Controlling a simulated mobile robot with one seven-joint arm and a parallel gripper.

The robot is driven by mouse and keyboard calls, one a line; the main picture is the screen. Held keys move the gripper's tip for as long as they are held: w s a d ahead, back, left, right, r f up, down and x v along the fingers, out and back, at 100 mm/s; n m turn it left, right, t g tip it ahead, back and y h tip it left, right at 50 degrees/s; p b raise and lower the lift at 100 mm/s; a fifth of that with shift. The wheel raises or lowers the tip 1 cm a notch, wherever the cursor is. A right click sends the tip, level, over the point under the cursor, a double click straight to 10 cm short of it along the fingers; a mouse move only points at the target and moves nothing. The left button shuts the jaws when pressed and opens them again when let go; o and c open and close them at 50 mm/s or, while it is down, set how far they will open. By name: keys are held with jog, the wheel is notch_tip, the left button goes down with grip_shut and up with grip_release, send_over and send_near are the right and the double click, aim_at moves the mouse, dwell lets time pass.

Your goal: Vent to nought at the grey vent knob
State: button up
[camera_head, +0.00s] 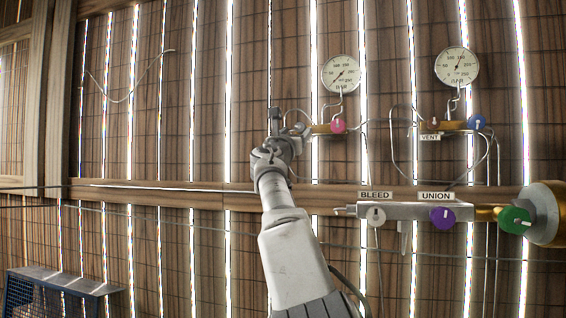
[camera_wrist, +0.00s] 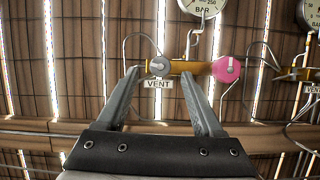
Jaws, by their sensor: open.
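The grey vent knob (camera_wrist: 160,66) sits on a brass fitting on the wall in the wrist view, with a VENT label (camera_wrist: 158,83) just under it. My gripper (camera_wrist: 158,72) is open, and its two fingers frame the knob, one on each side in the picture. I cannot tell whether they touch it or how far short they are. In the head view my gripper (camera_head: 276,116) is at the left end of the left fitting, and my arm hides much of the knob there. The left gauge (camera_head: 341,75) is above; its needle seems to point down-left.
A pink knob (camera_wrist: 226,69) is close on the right of the same fitting. Farther right are another gauge (camera_head: 457,67) and a blue knob (camera_head: 477,122). Below are the grey BLEED knob (camera_head: 376,216), purple UNION knob (camera_head: 442,218) and green knob (camera_head: 515,220). Thin pipes loop nearby.

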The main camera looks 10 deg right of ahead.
aim_at(300, 128)
jog(key=b+v, duration=0.9)
jog(key=v, duration=0.3)
jog(key=shift+d, duration=0.15)
jog(key=w+d+r+n+y+p, duration=0.1)
jog(key=w+d+r+n+p, duration=0.1)
jog(key=w+p, duration=0.2)
jog(key=w+d+r+n+y+p, duration=0.1)
jog(key=w+d+r+n+p, duration=0.1)
jog(key=w+p, duration=0.3)
jog(key=w+d+r+n+t+y+p, duration=0.1)
jog(key=w+d+r+n+p, duration=0.1)
jog(key=w+p, duration=0.2)
jog(key=shift+w+r+n+p, duration=0.2)
jog(key=shift+n+p, duration=0.2)
jog(key=shift+p, duration=0.7)
jog(key=shift+w+d+p, duration=0.15)
jog(key=shift+w+p, duration=0.4)
jog(key=shift+w, duration=0.1)
